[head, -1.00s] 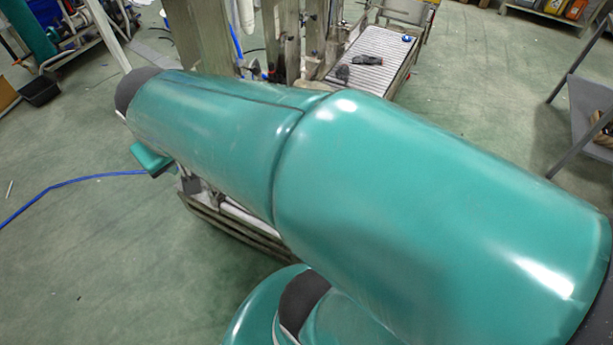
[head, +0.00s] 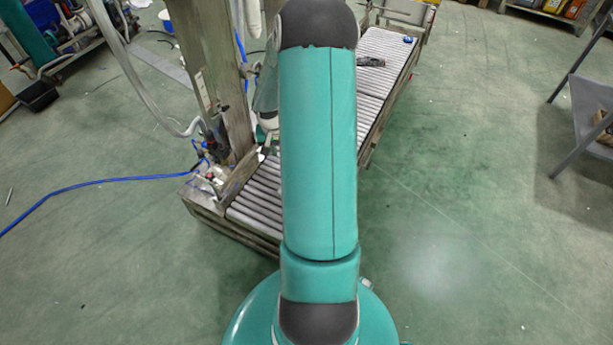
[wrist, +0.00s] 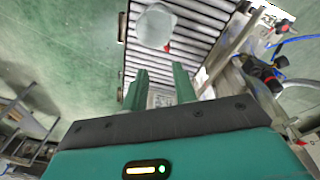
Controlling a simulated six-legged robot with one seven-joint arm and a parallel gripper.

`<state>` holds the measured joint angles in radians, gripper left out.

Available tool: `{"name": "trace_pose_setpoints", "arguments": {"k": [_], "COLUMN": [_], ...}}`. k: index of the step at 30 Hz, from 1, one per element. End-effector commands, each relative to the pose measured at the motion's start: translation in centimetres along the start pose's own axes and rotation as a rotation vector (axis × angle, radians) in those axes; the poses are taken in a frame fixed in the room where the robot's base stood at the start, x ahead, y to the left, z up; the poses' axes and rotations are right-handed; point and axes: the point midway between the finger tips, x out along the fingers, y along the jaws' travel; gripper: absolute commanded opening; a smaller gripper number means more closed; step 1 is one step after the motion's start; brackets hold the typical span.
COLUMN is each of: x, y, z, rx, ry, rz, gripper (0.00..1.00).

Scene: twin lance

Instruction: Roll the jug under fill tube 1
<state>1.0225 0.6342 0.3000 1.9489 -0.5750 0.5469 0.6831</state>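A whitish, translucent jug (wrist: 156,26) stands on the roller conveyor (wrist: 195,20) at the top of the wrist view. A small red part shows at its lower right edge. My gripper (wrist: 161,82) points towards the jug, its two green fingers apart with nothing between them. The jug lies beyond the fingertips and does not touch them. In the head view my arm covers the middle of the conveyor (head: 262,205), and I cannot make out the jug or fingers there. A pale tube (head: 250,18) hangs near the steel post; I cannot tell whether it is fill tube 1.
A steel post (head: 212,75) with fittings and a grey hose (head: 135,75) stands left of the conveyor. A black tool (head: 371,62) lies on the far rollers. A blue hose (head: 85,184) crosses the floor. A grey stand (head: 592,110) is at right.

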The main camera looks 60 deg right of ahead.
Motion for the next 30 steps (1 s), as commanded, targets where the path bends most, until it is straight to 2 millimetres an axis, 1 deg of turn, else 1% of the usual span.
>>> {"name": "trace_pose_setpoints", "arguments": {"k": [1,2,3,5,6,9,10,12,15,20,23,30], "x": [2.8,4.2,6.1,8.7,10.4,13.8,14.6,16.0,17.1,18.3,19.7,23.9], "y": [1.3,2.0,2.9,4.0,4.7,6.0,6.3,6.9,7.2,7.1,6.9,6.3], "z": [0.0,-0.1,-0.1,0.1,0.2,0.7,0.9,1.1,1.3,1.5,1.7,2.2], "rx": [0.048,0.074,0.109,0.161,0.195,0.267,0.286,0.317,0.341,0.345,0.344,0.343], "ry": [-0.028,-0.038,-0.054,-0.074,-0.085,-0.11,-0.115,-0.124,-0.131,-0.132,-0.133,-0.133], "rz": [-0.011,-0.018,-0.027,-0.045,-0.055,-0.081,-0.087,-0.098,-0.107,-0.109,-0.109,-0.108], "gripper": [0.28,0.28,0.28,0.28,0.28,0.28,0.28,0.28,0.28,0.28,0.28,0.28]}}
